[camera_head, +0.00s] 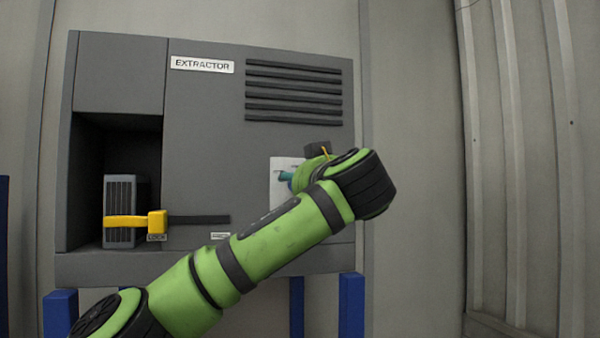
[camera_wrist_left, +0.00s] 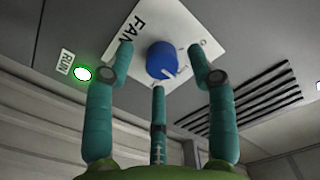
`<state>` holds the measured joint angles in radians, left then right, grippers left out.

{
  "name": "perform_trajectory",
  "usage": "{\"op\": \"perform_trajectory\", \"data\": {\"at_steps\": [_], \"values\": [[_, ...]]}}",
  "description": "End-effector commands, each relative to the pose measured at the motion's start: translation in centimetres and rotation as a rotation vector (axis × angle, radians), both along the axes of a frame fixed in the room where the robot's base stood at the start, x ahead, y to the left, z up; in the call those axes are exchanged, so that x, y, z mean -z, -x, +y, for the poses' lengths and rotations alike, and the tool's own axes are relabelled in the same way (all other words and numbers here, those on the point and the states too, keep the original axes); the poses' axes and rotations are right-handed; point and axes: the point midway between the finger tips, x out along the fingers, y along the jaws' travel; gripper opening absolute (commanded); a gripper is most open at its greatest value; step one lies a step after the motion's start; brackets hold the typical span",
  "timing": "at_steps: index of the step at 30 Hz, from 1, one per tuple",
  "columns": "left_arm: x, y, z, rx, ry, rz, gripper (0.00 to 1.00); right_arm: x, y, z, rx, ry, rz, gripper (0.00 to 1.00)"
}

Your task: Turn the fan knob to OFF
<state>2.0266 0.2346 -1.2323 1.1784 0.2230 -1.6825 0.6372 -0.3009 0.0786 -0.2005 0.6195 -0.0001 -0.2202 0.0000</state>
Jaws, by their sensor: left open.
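The blue fan knob (camera_wrist_left: 162,60) sits on a white plate marked FAN (camera_wrist_left: 182,22) in the left wrist view. In the head view the plate (camera_head: 276,192) is on the front of the grey extractor (camera_head: 205,120), and my arm and fingers largely cover the knob there. My left gripper (camera_wrist_left: 160,64) has three teal fingers spread open around the knob, with visible gaps; contact cannot be told. The gripper also shows in the head view (camera_head: 286,177), in front of the plate. Which mark the knob points to is too small to tell. My right gripper is out of view.
A RUN lamp (camera_wrist_left: 82,73) glows green beside the plate. Vents (camera_head: 293,92) lie above it. At the left, a grey ribbed block (camera_head: 120,190) with a yellow band and yellow handle (camera_head: 157,222) stands in an open bay. The wall to the right is clear.

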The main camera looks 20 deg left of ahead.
Motion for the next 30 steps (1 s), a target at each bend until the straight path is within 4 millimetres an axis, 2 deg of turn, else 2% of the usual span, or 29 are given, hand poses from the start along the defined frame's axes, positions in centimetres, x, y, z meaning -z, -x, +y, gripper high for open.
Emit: {"op": "perform_trajectory", "data": {"at_steps": [1,3,14,15,17,18,19,30], "values": [[-0.5,-0.5,0.3,-0.001,-0.001,0.000,0.56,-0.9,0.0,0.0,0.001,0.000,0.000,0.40],[-0.4,-1.0,0.7,0.000,-0.001,0.001,0.56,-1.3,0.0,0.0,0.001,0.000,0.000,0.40],[0.1,-1.5,1.0,0.002,0.000,0.000,0.56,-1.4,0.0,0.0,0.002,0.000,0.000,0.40],[0.1,-1.5,1.0,0.002,0.000,0.000,0.48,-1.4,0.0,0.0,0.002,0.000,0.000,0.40],[0.1,-1.5,1.0,0.002,0.000,0.000,0.24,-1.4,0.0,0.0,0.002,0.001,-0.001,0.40],[0.1,-1.5,1.0,0.001,0.000,0.000,0.08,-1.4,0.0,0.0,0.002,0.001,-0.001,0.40],[0.1,-1.5,1.0,0.001,0.000,0.000,0.01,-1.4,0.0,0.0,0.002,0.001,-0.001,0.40],[0.5,-1.5,0.9,0.002,0.027,-0.014,0.01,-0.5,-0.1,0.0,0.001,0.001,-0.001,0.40]]}}
